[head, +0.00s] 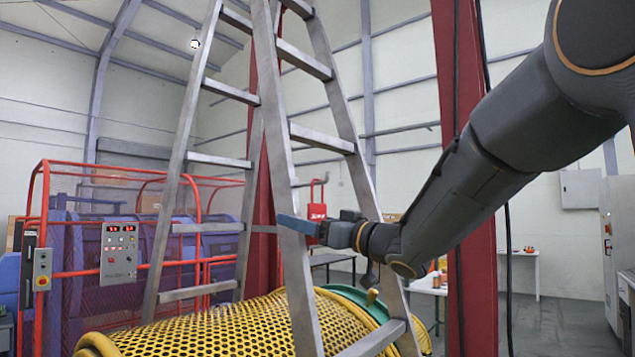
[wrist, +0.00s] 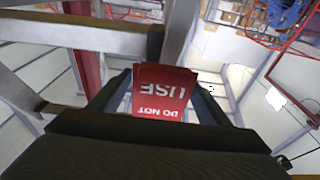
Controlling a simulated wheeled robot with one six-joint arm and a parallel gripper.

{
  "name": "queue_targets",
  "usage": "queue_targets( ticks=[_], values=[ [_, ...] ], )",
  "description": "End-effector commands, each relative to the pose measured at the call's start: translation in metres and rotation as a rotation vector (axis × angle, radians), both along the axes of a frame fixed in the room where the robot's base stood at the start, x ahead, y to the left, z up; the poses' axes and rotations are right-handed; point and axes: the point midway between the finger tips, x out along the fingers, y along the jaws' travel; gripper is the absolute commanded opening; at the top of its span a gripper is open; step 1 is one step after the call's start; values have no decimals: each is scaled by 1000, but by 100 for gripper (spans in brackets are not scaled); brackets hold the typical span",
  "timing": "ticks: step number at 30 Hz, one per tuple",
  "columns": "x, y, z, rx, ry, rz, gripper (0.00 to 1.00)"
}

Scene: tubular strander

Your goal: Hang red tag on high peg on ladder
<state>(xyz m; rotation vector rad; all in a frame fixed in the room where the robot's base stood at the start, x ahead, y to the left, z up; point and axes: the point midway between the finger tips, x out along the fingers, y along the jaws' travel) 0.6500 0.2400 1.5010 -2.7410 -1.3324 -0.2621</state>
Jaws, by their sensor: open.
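The red tag (wrist: 165,92) shows in the wrist view with white "DO NOT USE" lettering upside down. It lies between the two spread fingers of my gripper (wrist: 158,88), with a gap at its sides. In the head view a red tag-like piece (head: 317,211) with a thin red loop above it shows just over my gripper (head: 300,226), partly hidden by it. The metal ladder (head: 292,190) stands in the middle, and a blue finger crosses its right front upright. A peg is not clearly visible, so I cannot tell whether the tag hangs on one.
A yellow perforated drum guard (head: 245,325) lies under the ladder. A red-railed purple machine (head: 80,245) with a control box (head: 118,252) stands at left. A dark red column (head: 462,170) rises behind my arm. A table (head: 425,288) stands behind, right of the ladder.

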Motion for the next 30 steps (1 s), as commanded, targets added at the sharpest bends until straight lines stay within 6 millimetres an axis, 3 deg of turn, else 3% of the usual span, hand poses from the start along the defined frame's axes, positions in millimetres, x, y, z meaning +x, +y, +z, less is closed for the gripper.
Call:
queue_targets(
  ticks=[30],
  values=[
    [-28, -37, -9, -1, 1, -1, 71]
  ],
)
